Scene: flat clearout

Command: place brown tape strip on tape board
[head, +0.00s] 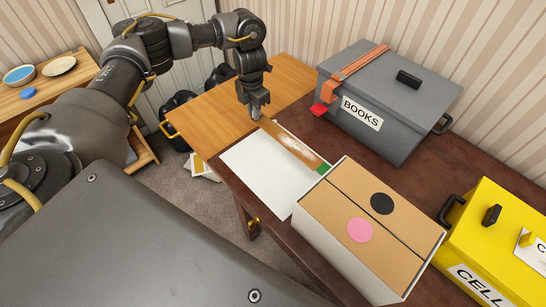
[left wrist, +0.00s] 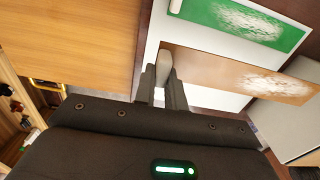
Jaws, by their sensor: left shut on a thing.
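The brown tape strip (head: 290,143) has a pale worn patch and lies across the far edge of the white tape board (head: 262,168) in the head view. In the left wrist view the brown strip (left wrist: 225,72) has a pale tab (left wrist: 165,62) at its near end. My left gripper (head: 256,112) is shut on that tab, its fingers (left wrist: 163,85) on either side. A green strip (left wrist: 240,20) runs beside the brown one; only its end (head: 324,169) shows in the head view. I cannot tell whether the brown strip touches the board. My right gripper is out of view.
A cardboard-topped box (head: 335,210) with black and pink discs stands against the board's right end. A grey BOOKS box (head: 415,105) stands behind, with an orange strap and red tab. A yellow box (head: 490,235) is at right. A light wood surface (head: 205,105) lies left.

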